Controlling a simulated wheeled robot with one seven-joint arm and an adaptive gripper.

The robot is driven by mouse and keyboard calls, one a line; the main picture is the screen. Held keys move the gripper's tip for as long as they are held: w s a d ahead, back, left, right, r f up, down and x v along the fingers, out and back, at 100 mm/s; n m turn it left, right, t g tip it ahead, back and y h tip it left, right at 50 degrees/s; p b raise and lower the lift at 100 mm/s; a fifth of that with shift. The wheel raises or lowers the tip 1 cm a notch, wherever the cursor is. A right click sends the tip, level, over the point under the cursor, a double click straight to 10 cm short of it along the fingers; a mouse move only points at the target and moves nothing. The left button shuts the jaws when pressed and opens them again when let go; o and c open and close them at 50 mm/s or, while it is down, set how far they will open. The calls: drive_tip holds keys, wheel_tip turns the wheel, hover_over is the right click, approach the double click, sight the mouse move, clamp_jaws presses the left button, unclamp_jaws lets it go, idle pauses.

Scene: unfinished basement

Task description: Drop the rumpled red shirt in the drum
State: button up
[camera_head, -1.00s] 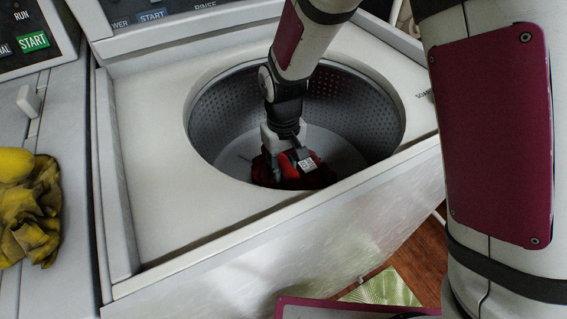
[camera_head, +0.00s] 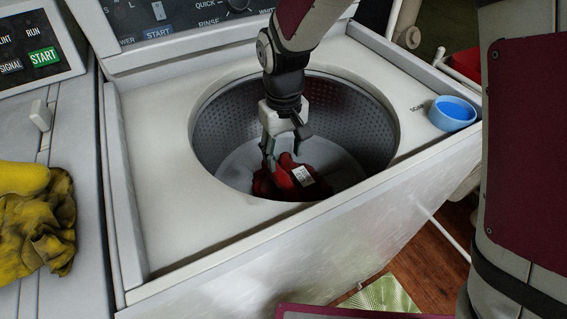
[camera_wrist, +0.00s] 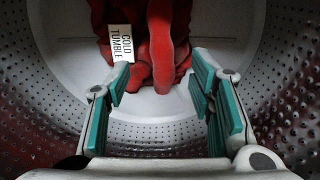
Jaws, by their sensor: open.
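The rumpled red shirt (camera_head: 283,180) lies on the floor of the washer's metal drum (camera_head: 345,125), with a white label facing up. In the wrist view the shirt (camera_wrist: 163,45) is beyond the fingertips, and its label reads "COLD TUMBLE". My gripper (camera_head: 284,155) points down inside the drum, above the shirt. Its green-padded fingers (camera_wrist: 160,85) are spread apart with nothing between them. The near drum rim hides the lower edge of the shirt in the head view.
The white washer top (camera_head: 150,170) surrounds the round opening. A blue cup (camera_head: 452,112) stands on its right corner. A yellow cloth (camera_head: 38,215) lies on the machine at left. The control panel (camera_head: 190,15) rises behind.

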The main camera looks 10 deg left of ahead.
drive_tip(key=shift+r+p, duration=0.35)
drive_tip(key=shift+r, duration=1.9)
drive_tip(key=s+d+r+m, duration=0.2)
drive_tip(key=s+d+r, duration=0.35)
drive_tip(key=d, duration=0.25)
drive_tip(key=s+d+r+m, duration=0.1)
drive_tip(key=s+d+r, duration=0.4)
drive_tip(key=d+r, duration=0.25)
drive_tip(key=s+d+m, duration=0.2)
drive_tip(key=s+d, duration=0.2)
drive_tip(key=s, duration=0.4)
drive_tip(key=s+d+m+t, duration=0.1)
drive_tip(key=s+d, duration=0.3)
drive_tip(key=s, duration=0.4)
drive_tip(key=shift+s+d+r+m, duration=0.25)
drive_tip(key=shift+d+r+m, duration=0.15)
drive_tip(key=shift+m, duration=0.1)
wheel_tip(320, 180, up, 18)
drive_tip(key=t+p, duration=0.3)
drive_tip(key=p, duration=1.3)
